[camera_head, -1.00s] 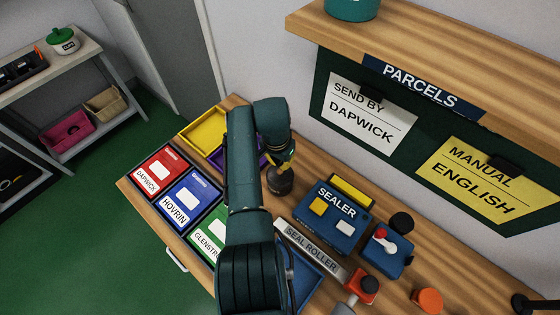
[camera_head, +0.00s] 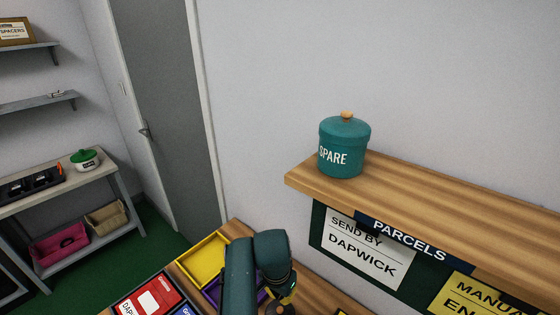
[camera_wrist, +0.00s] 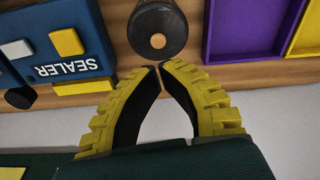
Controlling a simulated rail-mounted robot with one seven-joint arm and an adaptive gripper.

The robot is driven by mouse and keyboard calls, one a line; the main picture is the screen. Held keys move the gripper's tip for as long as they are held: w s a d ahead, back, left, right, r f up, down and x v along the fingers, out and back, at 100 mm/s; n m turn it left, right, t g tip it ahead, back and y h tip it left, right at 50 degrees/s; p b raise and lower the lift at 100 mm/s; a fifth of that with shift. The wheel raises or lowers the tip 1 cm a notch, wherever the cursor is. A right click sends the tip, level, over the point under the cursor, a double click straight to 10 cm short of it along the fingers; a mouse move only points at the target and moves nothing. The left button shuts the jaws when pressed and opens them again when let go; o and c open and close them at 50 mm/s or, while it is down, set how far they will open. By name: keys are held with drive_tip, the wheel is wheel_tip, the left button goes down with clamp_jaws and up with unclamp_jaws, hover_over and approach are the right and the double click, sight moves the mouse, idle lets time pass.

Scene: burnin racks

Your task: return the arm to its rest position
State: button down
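My gripper (camera_wrist: 159,66) shows in the wrist view with yellow, ribbed fingers and black inner pads. The fingertips meet, or nearly meet, and nothing is held between them. In the head view my dark teal arm reaches up from the bottom edge, and the gripper end is partly hidden behind the wrist. A dark round object with a wooden-looking top (camera_wrist: 158,40) stands on the bench just beyond the fingertips in the wrist view, apart from them.
The blue sealer (camera_wrist: 60,50) is left of the fingers, and a purple tray (camera_wrist: 243,54) and yellow tray (camera_head: 203,261) are nearby. A shelf (camera_head: 430,205) with a teal SPARE jar (camera_head: 343,146) overhangs the bench. A red DAPWICK bin (camera_head: 151,299) is at lower left.

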drive_tip(key=shift+m, duration=0.3)
drive_tip(key=d+f, duration=0.1)
drive_tip(key=s+d+f, duration=0.1)
drive_tip(key=f, duration=0.1)
drive_tip(key=s+d+f, duration=0.1)
drive_tip(key=shift+s+f, duration=0.15)
drive_tip(key=shift+f, duration=0.2)
drive_tip(key=w+d+r+n+t, duration=0.15)
drive_tip(key=r+t, duration=0.35)
drive_tip(key=r, duration=0.5)
drive_tip(key=d+r+t, duration=0.2)
drive_tip(key=r+t, duration=0.3)
drive_tip(key=r, duration=0.4)
drive_tip(key=s+r+n+t, duration=0.3)
drive_tip(key=s+r+t, duration=0.45)
drive_tip(key=r, duration=0.65)
drive_tip(key=s+r+n+t, duration=0.2)
drive_tip(key=s+r+t, duration=0.2)
drive_tip(key=s+r, duration=0.85)
drive_tip(key=w+r+p, duration=0.3)
drive_tip(key=r+p, duration=2.2)
drive_tip(key=r, duration=0.2)
drive_tip(key=shift+w+r, duration=0.15)
drive_tip(key=shift+g, duration=0.25)
